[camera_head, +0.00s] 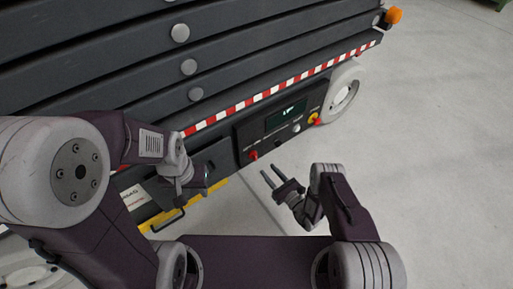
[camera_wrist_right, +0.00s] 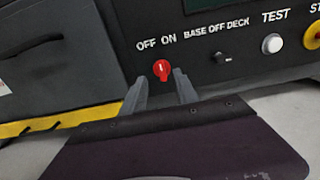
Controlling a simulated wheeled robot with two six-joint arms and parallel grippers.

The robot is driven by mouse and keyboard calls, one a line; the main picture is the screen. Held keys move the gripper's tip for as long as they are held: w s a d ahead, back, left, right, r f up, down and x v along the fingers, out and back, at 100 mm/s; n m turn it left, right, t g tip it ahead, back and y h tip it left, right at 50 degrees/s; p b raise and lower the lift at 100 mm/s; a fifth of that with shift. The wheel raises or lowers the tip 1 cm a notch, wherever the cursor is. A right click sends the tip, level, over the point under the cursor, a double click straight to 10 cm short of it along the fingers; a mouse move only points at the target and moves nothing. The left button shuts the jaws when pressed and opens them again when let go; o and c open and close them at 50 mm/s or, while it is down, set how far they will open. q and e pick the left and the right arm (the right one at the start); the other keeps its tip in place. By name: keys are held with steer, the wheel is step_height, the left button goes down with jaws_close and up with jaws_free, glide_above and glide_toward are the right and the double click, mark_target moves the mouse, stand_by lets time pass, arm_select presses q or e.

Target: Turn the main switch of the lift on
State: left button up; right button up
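The main switch is a red rotary knob (camera_head: 253,154) at the left end of the lift's black control panel (camera_head: 283,124). In the right wrist view the red knob (camera_wrist_right: 162,70) sits below the words OFF and ON, its white mark about upright; which setting it is at I cannot tell. My right gripper (camera_head: 271,170) is open and empty, in front of the panel and a little right of the knob in the head view. In the right wrist view its fingertips (camera_wrist_right: 158,77) stand either side of and just below the knob, apart from it. My left gripper (camera_head: 205,178) is beside the lift's side; its fingers are unclear.
Right of the knob are a small black BASE/DECK selector (camera_wrist_right: 222,57), a white TEST button (camera_wrist_right: 272,44) and a red-and-yellow stop button (camera_head: 314,118). A yellow rail (camera_head: 160,219) lies low near my left gripper. Open grey floor (camera_head: 440,150) is to the right.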

mark_target(256, 156)
steer(key=b+x, duration=0.5)
steer(key=x, duration=0.3)
steer(key=shift+w+a, duration=0.1)
steer(key=shift+w, duration=0.05)
steer(key=shift+w+a+r+b, duration=0.1)
steer(key=shift+w+a+b, duration=0.15)
steer(key=shift+w+b, duration=0.15)
jaws_close()
